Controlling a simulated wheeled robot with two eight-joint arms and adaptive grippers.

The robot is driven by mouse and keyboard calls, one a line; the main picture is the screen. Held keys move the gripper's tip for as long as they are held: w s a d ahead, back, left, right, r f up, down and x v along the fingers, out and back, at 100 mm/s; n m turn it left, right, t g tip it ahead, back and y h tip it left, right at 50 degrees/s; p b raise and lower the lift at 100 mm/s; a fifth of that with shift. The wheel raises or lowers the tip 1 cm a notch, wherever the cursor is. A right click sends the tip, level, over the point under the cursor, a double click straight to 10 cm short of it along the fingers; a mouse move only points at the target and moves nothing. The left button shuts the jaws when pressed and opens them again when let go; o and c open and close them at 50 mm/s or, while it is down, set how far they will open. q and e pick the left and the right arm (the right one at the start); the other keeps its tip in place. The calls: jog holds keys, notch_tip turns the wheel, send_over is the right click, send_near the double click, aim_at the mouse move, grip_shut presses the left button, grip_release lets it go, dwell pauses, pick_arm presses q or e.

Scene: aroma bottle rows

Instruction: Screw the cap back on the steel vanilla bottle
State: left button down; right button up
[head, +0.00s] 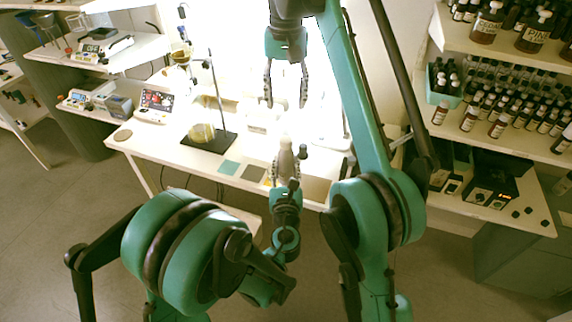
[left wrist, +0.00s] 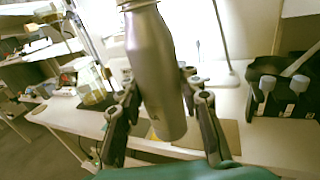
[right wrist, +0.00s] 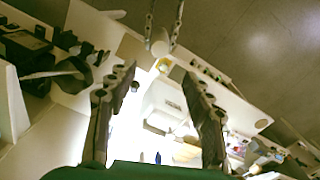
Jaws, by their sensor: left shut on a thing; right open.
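The steel vanilla bottle (head: 287,157) stands upright in my left gripper (head: 286,171), above the near edge of the table. In the left wrist view, the grey bottle (left wrist: 155,75) is between the two fingers, and its upper end is cut off by the frame. My right gripper (head: 286,88) is open and empty, well above the bottle. In the right wrist view, its fingers (right wrist: 158,85) are spread, with the bottle (right wrist: 160,48) beyond them. A small dark piece (head: 302,151) shows just right of the bottle; I cannot tell whether it is the cap.
The white table (head: 150,143) carries a dark stand base with a yellowish round thing (head: 202,133) and flat coloured squares (head: 229,167). A bright lamp glare washes out the table's back. Shelves of brown bottles (head: 500,125) stand at the right. Space above the bottle is clear.

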jog(key=shift+r, duration=0.15)
jog(key=shift+d, duration=0.1)
jog(key=s+d+f+t, duration=0.4)
jog(key=s+d+f, duration=0.2)
jog(key=s+d, duration=0.4)
jog(key=s+d+f+t, duration=0.1)
jog(key=s+d+f, duration=0.2)
jog(key=s+f, duration=0.3)
jog(key=s+d+f+t, duration=0.2)
jog(key=s+d+f, duration=0.2)
jog(key=f, duration=0.9)
jog(key=s, duration=0.3)
jog(key=shift+s+d, duration=0.15)
jog(key=shift+d, duration=0.15)
pick_arm(q)
jog(key=shift+w, duration=0.1)
